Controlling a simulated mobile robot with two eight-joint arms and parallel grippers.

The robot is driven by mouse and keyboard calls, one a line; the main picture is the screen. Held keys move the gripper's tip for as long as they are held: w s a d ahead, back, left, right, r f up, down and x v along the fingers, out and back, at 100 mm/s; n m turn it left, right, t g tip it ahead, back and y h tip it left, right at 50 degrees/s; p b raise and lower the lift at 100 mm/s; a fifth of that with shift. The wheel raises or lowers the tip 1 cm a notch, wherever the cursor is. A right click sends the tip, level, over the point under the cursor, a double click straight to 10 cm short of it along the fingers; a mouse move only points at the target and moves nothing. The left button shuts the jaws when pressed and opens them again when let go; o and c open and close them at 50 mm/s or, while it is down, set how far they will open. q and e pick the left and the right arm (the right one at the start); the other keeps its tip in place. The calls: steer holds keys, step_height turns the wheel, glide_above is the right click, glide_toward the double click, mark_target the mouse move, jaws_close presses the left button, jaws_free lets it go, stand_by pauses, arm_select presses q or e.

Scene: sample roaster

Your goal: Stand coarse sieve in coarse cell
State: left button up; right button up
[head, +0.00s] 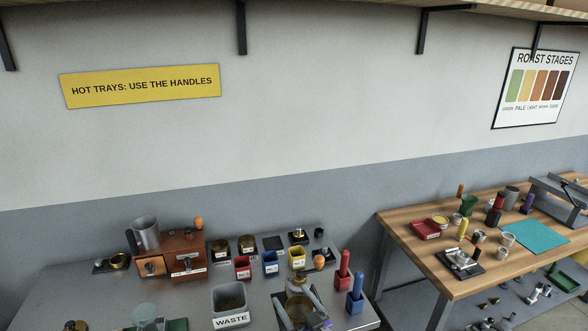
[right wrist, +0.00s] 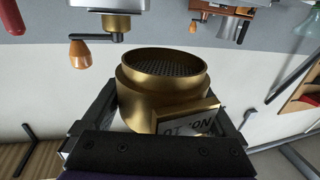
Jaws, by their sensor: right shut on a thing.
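A brass sieve (right wrist: 165,85) with a dark mesh sits between the jaws of my right gripper (right wrist: 168,105) in the right wrist view. It has a pale label on a brass tab, upside down and only partly readable. In the head view my right gripper (head: 300,296) is over the front right of the grey bench, and the sieve in it is mostly hidden. At the back of that bench, two brass pieces stand on dark pads (head: 220,247) (head: 247,244). The dark pad to their right (head: 273,243) looks bare. I cannot read which cell is coarse. My left gripper is out of view.
A wooden drawer box (head: 182,252) with a metal cup stands at the back left. Red, blue and yellow bins (head: 270,263) stand in front of the pads. A grey waste bin (head: 230,302) is left of my right gripper; red and blue handled holders (head: 355,295) are right.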

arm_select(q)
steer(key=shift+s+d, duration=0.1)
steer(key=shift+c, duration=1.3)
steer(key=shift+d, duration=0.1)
arm_select(e)
steer(key=s+d+r+m+t+h, duration=0.1)
steer(key=s+d+m+h, duration=0.1)
steer(key=d, duration=1.6)
steer(key=shift+r+h, duration=0.15)
steer(key=shift+h, duration=0.65)
